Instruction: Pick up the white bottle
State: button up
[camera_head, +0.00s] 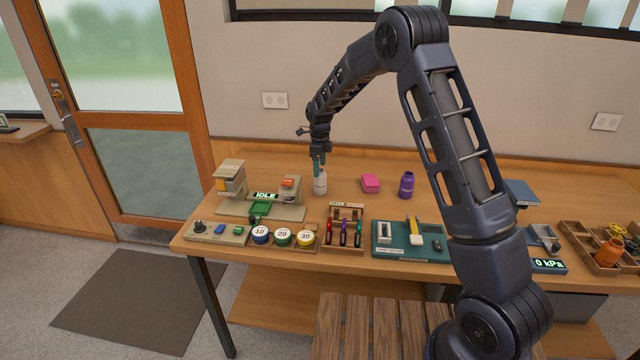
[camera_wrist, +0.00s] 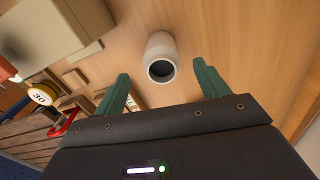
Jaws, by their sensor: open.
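The white bottle (camera_head: 320,184) stands upright on the wooden table near its back left. In the wrist view the white bottle (camera_wrist: 161,57) shows from above, with a dark round opening on top. My gripper (camera_head: 319,162) is right above the bottle in the head view, pointing down. In the wrist view the two green fingers of my gripper (camera_wrist: 163,78) are spread wide, with the bottle between and slightly beyond their tips. Nothing is held.
A pink box (camera_head: 371,183) and a purple bottle (camera_head: 407,184) stand to the right. A beige device with an IDLE display (camera_head: 265,196) is close on the left. Numbered round tins (camera_head: 283,237) and a rack of coloured tools (camera_head: 344,230) are in front.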

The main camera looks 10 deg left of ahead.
aim_at(320, 181)
notch_tip(320, 181, down, 5)
jog(key=shift+w+f, duration=0.1)
jog(key=shift+a, duration=0.1)
jog(key=c, duration=1.2)
jog(key=shift+r, duration=0.2)
